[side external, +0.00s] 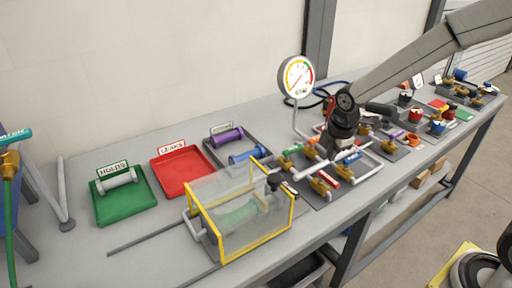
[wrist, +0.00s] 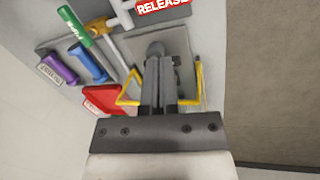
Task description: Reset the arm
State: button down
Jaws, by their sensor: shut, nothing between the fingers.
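My gripper (wrist: 159,62) shows in the wrist view with its two fingers together and nothing between them. In the side external view my gripper (side external: 328,152) hangs over the valve and pipe panel (side external: 330,198), right of the yellow-framed clear guard box (side external: 240,210). In that view I cannot tell how high it is above the panel or whether it touches a valve. My arm reaches in from the upper right.
A green HOLDS tray (side external: 138,208) holds a grey cylinder (side external: 117,181). A red LEAKS tray (side external: 186,182) looks empty. Purple (side external: 227,138) and blue (side external: 248,155) cylinders lie in a grey tray. A pressure gauge (side external: 297,77) stands behind the panel. More valves crowd the bench's right end.

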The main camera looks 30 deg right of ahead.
jog(key=s+a+f+m, duration=0.1)
jog(key=s+a+m, duration=0.1)
jog(key=s+m, duration=1.1)
jog(key=shift+f+m+y, duration=0.2)
jog(key=shift+m+y, duration=0.2)
jog(key=shift+m, duration=1)
jog(key=shift+a, duration=0.1)
